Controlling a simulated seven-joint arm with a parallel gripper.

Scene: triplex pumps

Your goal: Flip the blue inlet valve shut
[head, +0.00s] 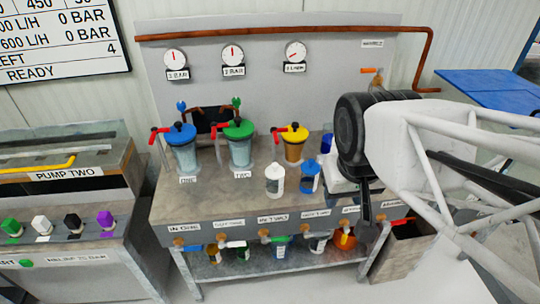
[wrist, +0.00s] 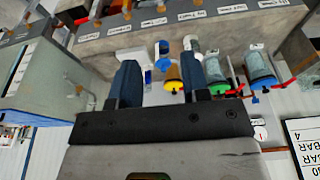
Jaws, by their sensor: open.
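A small blue valve handle (head: 181,105) stands at the back left of the bench, above a clear canister with a blue lid (head: 180,135). A red lever (head: 157,131) sits at that canister's left side. Which way the blue handle is turned is too small to tell. In the wrist view, which is upside down, the blue-lidded canister (wrist: 258,66) is at the right. My gripper (wrist: 161,70) is open and empty, its two dark fingers apart. In the head view my arm is at the right, far from the blue handle, and hides the bench's right end.
Canisters with green (head: 239,130) and yellow (head: 293,134) lids stand right of the blue one. A white bottle (head: 275,180) and a blue bottle (head: 309,178) stand in front. A green valve handle (head: 236,102) and copper pipe are behind. The bench's front left is clear.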

